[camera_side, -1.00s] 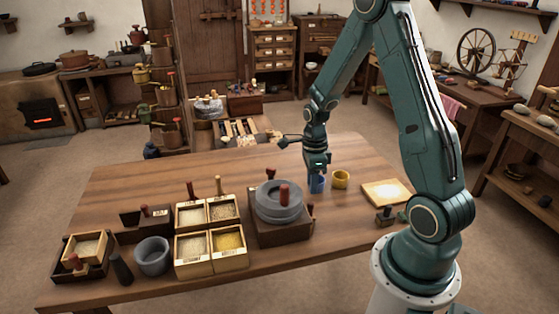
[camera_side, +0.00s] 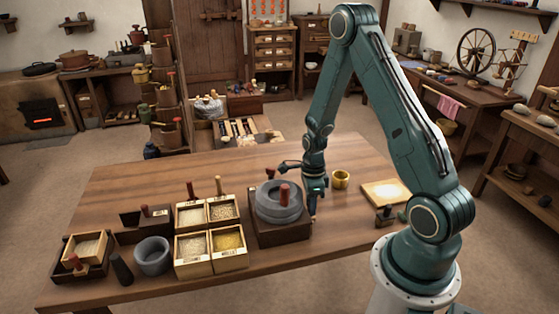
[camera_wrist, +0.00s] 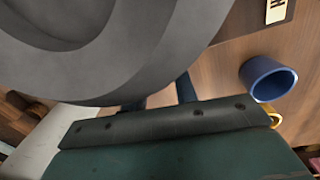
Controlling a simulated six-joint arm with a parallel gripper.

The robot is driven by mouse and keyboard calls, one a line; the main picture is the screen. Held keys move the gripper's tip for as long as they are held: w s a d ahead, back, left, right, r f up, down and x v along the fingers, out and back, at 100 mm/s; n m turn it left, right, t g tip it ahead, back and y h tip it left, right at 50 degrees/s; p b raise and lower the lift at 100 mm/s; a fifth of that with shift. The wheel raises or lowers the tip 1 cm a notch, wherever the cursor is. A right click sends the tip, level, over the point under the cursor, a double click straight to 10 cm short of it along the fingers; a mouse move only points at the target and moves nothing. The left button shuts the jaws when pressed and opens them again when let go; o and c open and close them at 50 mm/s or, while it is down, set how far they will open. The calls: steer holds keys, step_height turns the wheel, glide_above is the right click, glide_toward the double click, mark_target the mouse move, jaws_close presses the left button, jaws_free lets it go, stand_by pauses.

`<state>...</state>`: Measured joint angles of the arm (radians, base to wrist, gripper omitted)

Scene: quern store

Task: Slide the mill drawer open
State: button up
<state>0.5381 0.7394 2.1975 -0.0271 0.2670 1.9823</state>
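The mill, a round grey stone quern (camera_side: 278,200) with a red-brown upright handle, stands on a dark wooden base (camera_side: 280,232) in the side view. The quern stone also fills the upper left of the wrist view (camera_wrist: 110,45). A small brown knob, likely the drawer's, was at the base's right side and is now mostly hidden by my gripper. My gripper (camera_side: 312,208) points down beside the right side of the base, close to that knob. Its fingers show only partly in the wrist view (camera_wrist: 162,95), behind the dark housing; I cannot see whether they touch or grasp anything.
A blue cup (camera_wrist: 268,78) is near my gripper in the wrist view, hidden in the side view. Grain boxes (camera_side: 210,262) and a grey mortar (camera_side: 153,256) are left.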

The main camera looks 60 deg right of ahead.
jaws_close()
steer(key=shift+s+d, duration=3.2)
steer(key=shift+d, duration=0.05)
jaws_free()
steer(key=shift+r, duration=0.1)
step_height(320, 180, up, 14)
steer(key=shift+w+d+f, duration=0.2)
steer(key=shift+w+d, duration=0.1)
steer(key=shift+d, duration=0.05)
